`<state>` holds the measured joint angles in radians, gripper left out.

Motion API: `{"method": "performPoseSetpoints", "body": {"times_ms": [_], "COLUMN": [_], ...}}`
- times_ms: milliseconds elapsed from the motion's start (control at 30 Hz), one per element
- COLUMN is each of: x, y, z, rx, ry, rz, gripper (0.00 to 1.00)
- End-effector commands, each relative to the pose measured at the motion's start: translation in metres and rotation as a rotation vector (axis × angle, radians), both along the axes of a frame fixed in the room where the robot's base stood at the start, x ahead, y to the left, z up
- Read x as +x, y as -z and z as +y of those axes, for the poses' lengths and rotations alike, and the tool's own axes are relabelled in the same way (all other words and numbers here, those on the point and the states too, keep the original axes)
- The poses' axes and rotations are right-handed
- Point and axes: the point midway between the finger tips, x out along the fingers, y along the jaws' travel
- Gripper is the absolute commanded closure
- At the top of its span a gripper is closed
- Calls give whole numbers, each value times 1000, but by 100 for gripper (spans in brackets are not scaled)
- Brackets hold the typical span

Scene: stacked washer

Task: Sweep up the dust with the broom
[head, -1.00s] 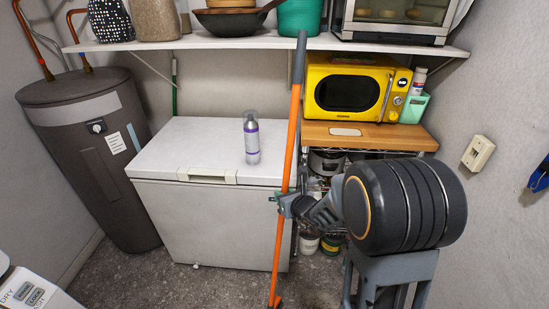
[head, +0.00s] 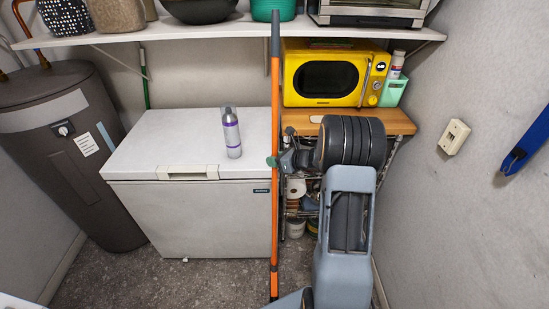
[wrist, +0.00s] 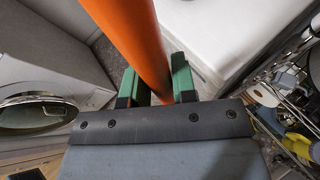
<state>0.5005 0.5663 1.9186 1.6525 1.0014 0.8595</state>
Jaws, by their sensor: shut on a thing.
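The broom (head: 274,210) has a long orange handle with a dark grey top end and stands nearly upright in front of the chest freezer's right side. My gripper (head: 274,161) is shut on the handle around its middle. In the wrist view the orange handle (wrist: 133,35) passes between the green fingertips of my gripper (wrist: 159,88). The broom's lower end is at the bottom edge of the head view, and its bristles cannot be made out. I cannot make out any dust on the speckled grey floor (head: 215,280).
A white chest freezer (head: 190,215) with a spray can (head: 231,135) on its lid stands behind the broom. A dark water heater (head: 75,160) is at left. A wire rack (head: 300,190) under a yellow microwave (head: 335,75) stands behind my arm. A shelf (head: 215,32) hangs above. Floor is open before the freezer.

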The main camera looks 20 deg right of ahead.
Motion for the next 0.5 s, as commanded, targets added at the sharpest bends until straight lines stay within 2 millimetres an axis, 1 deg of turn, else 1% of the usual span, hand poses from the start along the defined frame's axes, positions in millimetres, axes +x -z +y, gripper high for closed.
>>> {"method": "performPoseSetpoints", "body": {"times_ms": [67, 267, 500], "x": [0, 0, 0], "y": [2, 14, 39], "z": [-3, -2, -2], "rx": [2, 2, 1], "ry": [-7, -10, -11], "rz": [-2, -1, -2], "gripper": [100, 100, 100]}}
